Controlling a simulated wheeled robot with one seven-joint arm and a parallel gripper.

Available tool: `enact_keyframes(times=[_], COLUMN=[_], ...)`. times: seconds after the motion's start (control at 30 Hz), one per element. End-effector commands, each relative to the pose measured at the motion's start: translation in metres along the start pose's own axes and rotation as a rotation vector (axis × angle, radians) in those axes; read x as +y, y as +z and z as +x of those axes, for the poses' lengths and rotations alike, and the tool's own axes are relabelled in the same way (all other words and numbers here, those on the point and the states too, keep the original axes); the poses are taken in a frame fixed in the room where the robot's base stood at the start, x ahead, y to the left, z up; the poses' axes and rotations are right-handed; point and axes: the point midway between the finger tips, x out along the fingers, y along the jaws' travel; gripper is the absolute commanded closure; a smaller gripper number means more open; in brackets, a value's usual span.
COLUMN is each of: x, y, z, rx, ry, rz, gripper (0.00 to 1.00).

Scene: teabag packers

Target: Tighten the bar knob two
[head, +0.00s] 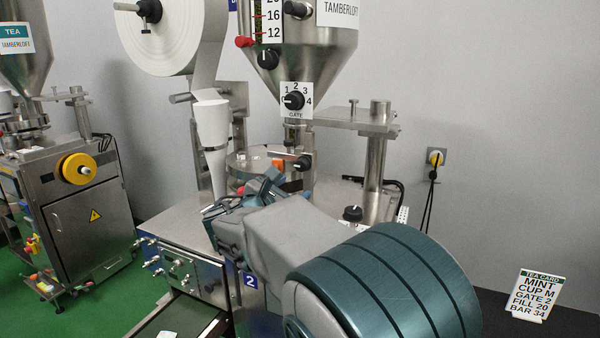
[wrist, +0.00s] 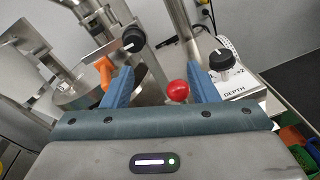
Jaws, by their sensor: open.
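A black knob (head: 303,162) sits at the end of a short metal bar on the machine marked 2 (head: 250,281). In the wrist view this knob (wrist: 133,39) has a white mark and stands beyond the left fingertip. No label for it is legible. My gripper (wrist: 160,75) is open, its two blue fingers apart. A red ball (wrist: 178,91) shows between the fingers; I cannot tell its depth. In the head view my gripper is low and to the left of the black knob, partly hidden by my arm.
An orange part (wrist: 104,70) is beside the left finger. A DEPTH knob (wrist: 222,60) stands right of the right finger. A GATE dial (head: 293,101) is above, under the hopper. A post (head: 375,165) rises at right. A tea card (head: 537,295) reads BAR 34.

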Motion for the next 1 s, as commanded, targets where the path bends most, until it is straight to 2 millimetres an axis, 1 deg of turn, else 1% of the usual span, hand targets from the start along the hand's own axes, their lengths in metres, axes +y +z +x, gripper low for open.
enact_keyframes(times=[0.03, 0.1, 0.17, 0.27, 0.37, 0.7, 0.83, 1.0], x=[0.015, 0.028, 0.034, 0.036, 0.037, 0.043, 0.045, 0.046], y=[-0.005, -0.006, -0.005, -0.004, -0.002, 0.003, 0.003, 0.003], z=[-0.006, -0.011, -0.011, -0.003, 0.012, 0.085, 0.105, 0.120], rx=[-0.023, -0.047, -0.059, -0.065, -0.065, -0.063, -0.062, -0.061], ry=[0.037, 0.069, 0.083, 0.086, 0.084, 0.083, 0.084, 0.085], rz=[-0.037, -0.073, -0.089, -0.096, -0.096, -0.094, -0.094, -0.092], gripper=[0.47, 0.47, 0.47, 0.47, 0.47, 0.47, 0.47, 0.47])
